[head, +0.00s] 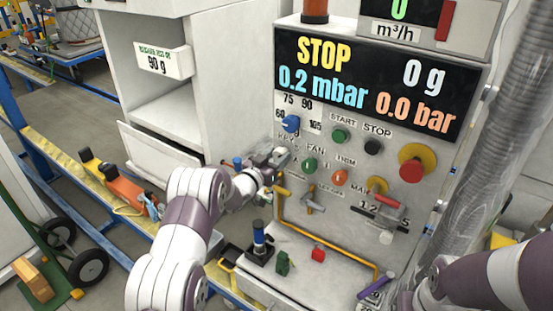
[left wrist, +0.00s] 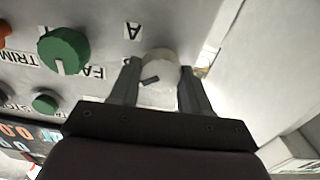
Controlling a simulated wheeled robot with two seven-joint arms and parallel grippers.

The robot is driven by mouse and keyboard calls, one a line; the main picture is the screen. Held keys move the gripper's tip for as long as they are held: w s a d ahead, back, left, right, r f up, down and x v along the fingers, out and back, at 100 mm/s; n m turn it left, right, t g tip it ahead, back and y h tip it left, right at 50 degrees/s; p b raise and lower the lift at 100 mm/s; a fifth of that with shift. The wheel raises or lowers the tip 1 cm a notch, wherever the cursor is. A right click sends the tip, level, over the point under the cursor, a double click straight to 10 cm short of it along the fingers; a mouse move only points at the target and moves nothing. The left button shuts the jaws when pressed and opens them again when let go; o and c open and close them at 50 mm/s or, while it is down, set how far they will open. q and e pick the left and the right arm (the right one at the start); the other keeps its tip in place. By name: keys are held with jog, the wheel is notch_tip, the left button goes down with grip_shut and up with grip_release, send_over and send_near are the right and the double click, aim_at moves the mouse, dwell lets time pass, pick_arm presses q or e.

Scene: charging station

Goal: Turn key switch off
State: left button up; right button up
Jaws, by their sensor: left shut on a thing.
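The key switch shows in the left wrist view as a pale round knob (left wrist: 158,66) with a small dark slot-like mark, on the grey panel. My left gripper (left wrist: 160,84) has one finger on each side of it and is shut on it. In the head view my left gripper (head: 275,158) is at the left side of the control panel (head: 330,165), just below the KEY label. It covers the key switch there. My right arm (head: 490,275) comes in at the lower right, and its gripper is not visible.
A green FAN knob (head: 309,165) is close to the left gripper and also shows in the left wrist view (left wrist: 64,50). An orange knob (head: 340,177), a blue knob (head: 291,123) and a red emergency button (head: 411,171) are nearby. The display (head: 370,80) reads STOP.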

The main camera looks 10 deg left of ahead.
pick_arm(q)
jog(key=shift+f+n+b, duration=0.1)
jog(key=shift+n+b, duration=0.3)
jog(key=shift+n, duration=0.3)
jog(key=n, duration=0.2)
jog(key=shift+n+b, duration=0.35)
jog(key=shift+n, duration=0.05)
jog(key=n, duration=0.3)
jog(key=shift+a, duration=0.1)
jog(key=shift+n, duration=1.6)
jog(key=o, duration=1)
jog(key=shift+o, duration=0.2)
